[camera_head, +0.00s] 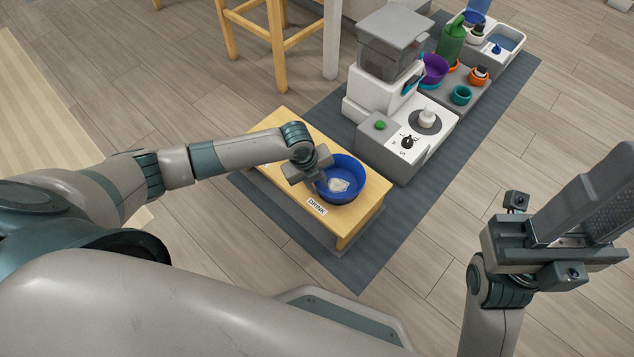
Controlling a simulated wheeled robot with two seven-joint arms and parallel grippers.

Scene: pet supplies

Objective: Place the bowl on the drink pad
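A blue bowl (352,191) stands on a low light-wood stand (268,128), with a pale patch showing inside it. A small white label (316,206) on the stand's near edge seems to read "DRINK". No separate pad shows, and the bowl hides the surface under it. My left gripper (318,180) is at the bowl's left rim, its fingers pointing down. Its fingertips are too small and overlapped to tell whether they grip the rim. My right gripper (600,190) is at the right edge, away from the bowl, pointing up, with nothing visible in it; its finger gap is unclear.
A white and grey feeder machine (385,90) stands just behind and right of the stand. Purple (434,68), teal and orange pots and a green bottle (452,42) are beyond it. All are on a dark grey mat (415,205). A wooden stool (275,40) is behind. Floor to the right is clear.

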